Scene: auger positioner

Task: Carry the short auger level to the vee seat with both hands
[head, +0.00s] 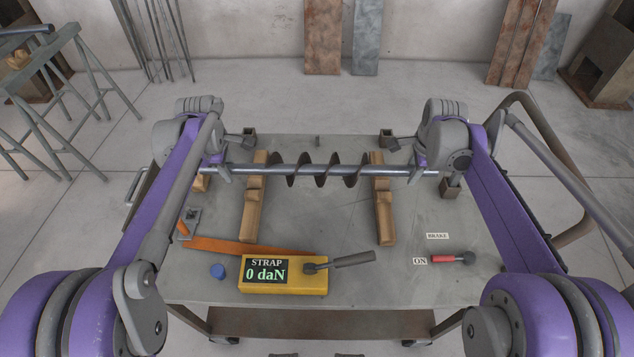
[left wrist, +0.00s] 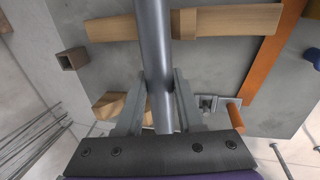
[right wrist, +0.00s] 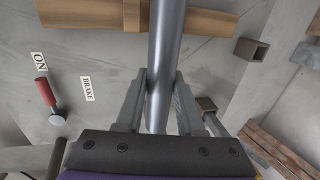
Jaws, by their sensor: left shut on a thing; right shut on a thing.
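The short auger (head: 320,170) is a grey steel shaft with dark spiral flights at its middle. It lies crosswise and nearly level in the head view, its right end slightly lower in the picture. My left gripper (head: 222,172) is shut on the shaft near its left end; the shaft (left wrist: 152,40) runs between its fingers in the left wrist view. My right gripper (head: 418,173) is shut on the shaft near its right end, as the right wrist view shows (right wrist: 158,85). A notched wooden block (left wrist: 112,106), perhaps the vee seat, sits beside the left gripper.
Two wooden rails (head: 250,215) (head: 384,215) lie under the auger; any gap is unclear. A yellow strap box (head: 283,286) reading 0 daN, an orange strap (head: 235,246), a blue cap (head: 217,271) and a red-handled brake lever (head: 448,259) lie nearer.

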